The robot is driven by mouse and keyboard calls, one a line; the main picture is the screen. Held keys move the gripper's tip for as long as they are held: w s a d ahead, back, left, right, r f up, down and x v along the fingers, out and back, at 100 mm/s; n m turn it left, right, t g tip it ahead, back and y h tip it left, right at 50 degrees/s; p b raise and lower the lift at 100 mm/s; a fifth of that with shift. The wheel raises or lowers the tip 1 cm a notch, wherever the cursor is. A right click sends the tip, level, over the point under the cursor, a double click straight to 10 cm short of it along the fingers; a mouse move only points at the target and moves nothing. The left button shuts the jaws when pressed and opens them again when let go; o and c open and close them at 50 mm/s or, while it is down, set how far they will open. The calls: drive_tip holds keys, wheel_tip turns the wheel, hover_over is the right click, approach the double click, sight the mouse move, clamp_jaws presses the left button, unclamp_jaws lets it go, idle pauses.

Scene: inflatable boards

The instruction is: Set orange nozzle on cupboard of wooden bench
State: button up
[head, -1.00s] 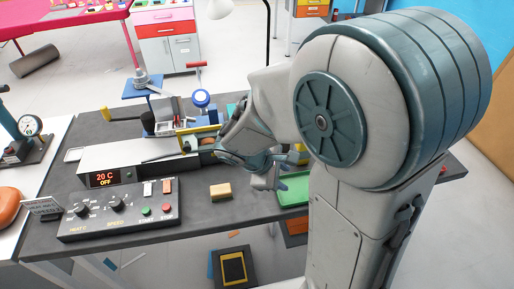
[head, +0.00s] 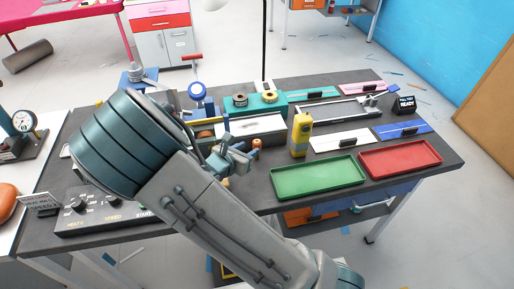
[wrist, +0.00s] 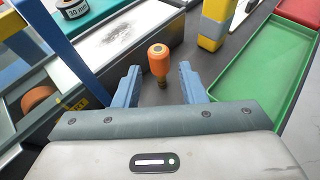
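The orange nozzle (wrist: 159,60) stands upright on the dark worktop (wrist: 225,75), with a narrow brass-coloured lower end. In the head view it is a small orange shape (head: 257,142) just right of my gripper (head: 238,160). In the wrist view my gripper (wrist: 159,84) is open and empty, its two blue fingers pointing at the nozzle with one on each side of its line. The nozzle's head shows just beyond the fingertips; I cannot tell whether its lower end is between them. I cannot identify the wooden bench or its cupboard in these frames.
A yellow device (head: 301,134), a green tray (head: 318,190) and a red tray (head: 430,166) lie to the right. A white-topped block (wrist: 125,35) stands close left of the nozzle. A grey cabinet with a red drawer (head: 168,48) stands behind, by a pink table.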

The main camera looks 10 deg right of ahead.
sight(255, 144)
drive_tip(key=shift+p+x, duration=0.4)
drive_tip(key=shift+x, duration=3.3)
drive_tip(key=shift+a, duration=0.1)
clamp_jaws()
drive_tip(key=shift+r, duration=0.1)
